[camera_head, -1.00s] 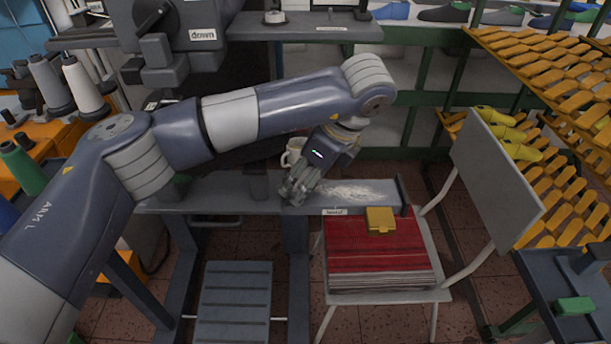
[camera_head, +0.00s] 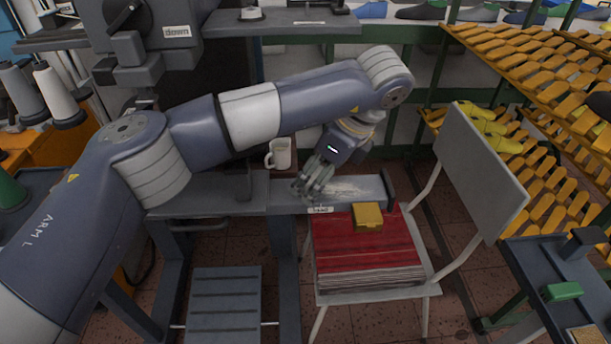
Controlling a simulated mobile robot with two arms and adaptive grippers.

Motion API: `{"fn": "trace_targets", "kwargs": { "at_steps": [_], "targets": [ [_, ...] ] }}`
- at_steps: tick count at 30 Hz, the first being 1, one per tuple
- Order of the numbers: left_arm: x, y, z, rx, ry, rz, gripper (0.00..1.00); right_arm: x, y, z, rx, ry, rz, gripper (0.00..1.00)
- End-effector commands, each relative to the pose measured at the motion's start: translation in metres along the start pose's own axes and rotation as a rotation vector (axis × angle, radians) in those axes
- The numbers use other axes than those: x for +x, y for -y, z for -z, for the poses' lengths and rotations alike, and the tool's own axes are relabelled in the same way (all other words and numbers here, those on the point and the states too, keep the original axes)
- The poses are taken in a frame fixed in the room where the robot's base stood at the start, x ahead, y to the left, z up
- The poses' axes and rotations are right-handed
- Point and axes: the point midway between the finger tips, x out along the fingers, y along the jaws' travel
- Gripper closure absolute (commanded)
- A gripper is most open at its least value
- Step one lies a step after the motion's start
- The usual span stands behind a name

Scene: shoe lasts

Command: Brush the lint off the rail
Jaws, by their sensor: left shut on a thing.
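The rail (camera_head: 376,186) is a long grey surface with a small white label on its front edge and a raised end at the right. A whitish patch of lint (camera_head: 349,190) lies on it right of my left gripper. My left gripper (camera_head: 311,190) points down at the rail and is shut on a brush, which its fingers mostly hide. I cannot tell whether the brush touches the surface. My right gripper is not in view.
In front, a chair (camera_head: 478,165) holds a red folded stack (camera_head: 350,248) with a yellow box (camera_head: 367,217) on top. Orange racks (camera_head: 560,75) stand at the right. A green block (camera_head: 562,291) lies at lower right.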

Motion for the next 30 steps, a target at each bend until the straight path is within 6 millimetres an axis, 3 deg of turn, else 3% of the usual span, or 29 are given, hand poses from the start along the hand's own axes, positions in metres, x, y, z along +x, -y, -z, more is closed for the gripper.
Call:
{"fn": "trace_targets", "kwargs": {
  "at_steps": [22, 30],
  "targets": [
    [-0.012, 0.025, 0.04, 0.0, 0.001, 0.001, 0.62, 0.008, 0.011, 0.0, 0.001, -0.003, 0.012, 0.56],
    [-0.013, 0.027, 0.042, -0.001, 0.0, 0.001, 0.62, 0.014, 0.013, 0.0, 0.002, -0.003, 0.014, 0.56]
  ]
}}
